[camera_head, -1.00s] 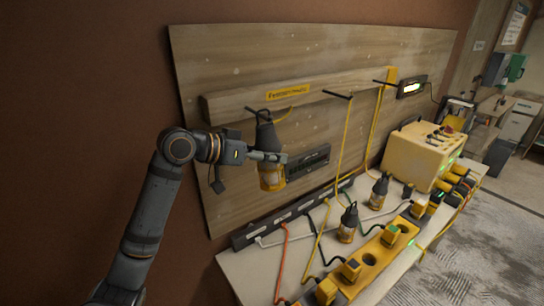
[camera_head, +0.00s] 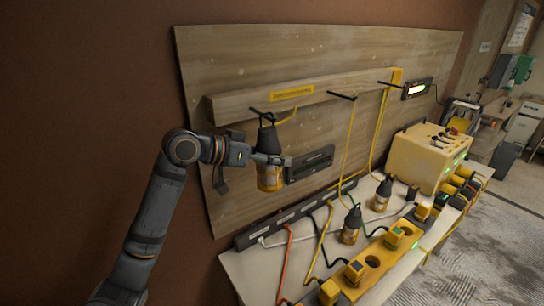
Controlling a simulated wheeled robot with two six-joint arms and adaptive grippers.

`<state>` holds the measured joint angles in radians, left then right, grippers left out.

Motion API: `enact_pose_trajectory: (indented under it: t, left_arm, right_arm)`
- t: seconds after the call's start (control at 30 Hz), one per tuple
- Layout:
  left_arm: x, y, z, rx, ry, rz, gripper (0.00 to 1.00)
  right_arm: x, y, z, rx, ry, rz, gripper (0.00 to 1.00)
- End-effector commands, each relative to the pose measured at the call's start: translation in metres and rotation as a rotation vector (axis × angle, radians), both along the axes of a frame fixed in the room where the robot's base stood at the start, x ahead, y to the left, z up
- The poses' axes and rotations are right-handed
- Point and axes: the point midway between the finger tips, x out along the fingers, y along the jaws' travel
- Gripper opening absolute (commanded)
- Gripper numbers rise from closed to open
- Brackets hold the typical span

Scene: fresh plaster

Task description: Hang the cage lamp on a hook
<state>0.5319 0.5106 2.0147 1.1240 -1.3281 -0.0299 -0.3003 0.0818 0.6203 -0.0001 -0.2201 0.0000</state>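The cage lamp (camera_head: 269,178), yellow with a dark grey top, is upright just in front of the board below the left hook (camera_head: 257,112). Its top loop is at that hook, and the hook seems to pass through it; the contact is too small to be sure. My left gripper (camera_head: 274,160) is at the lamp's upper body, with a finger across its front. The far finger is hidden, so I cannot tell whether it grips. Two similar lamps (camera_head: 351,226) (camera_head: 382,194) stand on the bench. My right gripper is not in view.
A middle hook (camera_head: 342,96) and a right hook (camera_head: 391,85) stick out of the wooden rail (camera_head: 228,107), with yellow cords by them. The bench (camera_head: 243,272) below holds a power strip (camera_head: 290,222), cables, a yellow block with plugs (camera_head: 372,259) and a yellow box (camera_head: 424,160).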

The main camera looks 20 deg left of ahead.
Motion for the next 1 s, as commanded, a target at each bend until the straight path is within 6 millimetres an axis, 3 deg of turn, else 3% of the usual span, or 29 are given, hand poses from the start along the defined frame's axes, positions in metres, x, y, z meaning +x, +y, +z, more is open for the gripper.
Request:
enact_pose_trajectory:
  t: [0.4, 1.0]
  left_arm:
    - [-0.003, 0.004, 0.000, 0.003, 0.002, 0.003, 0.88]
    - [-0.045, 0.045, 0.022, 0.009, 0.000, 0.001, 0.88]
  right_arm:
    - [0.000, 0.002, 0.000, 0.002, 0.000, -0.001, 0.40]
    - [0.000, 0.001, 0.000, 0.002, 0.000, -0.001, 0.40]
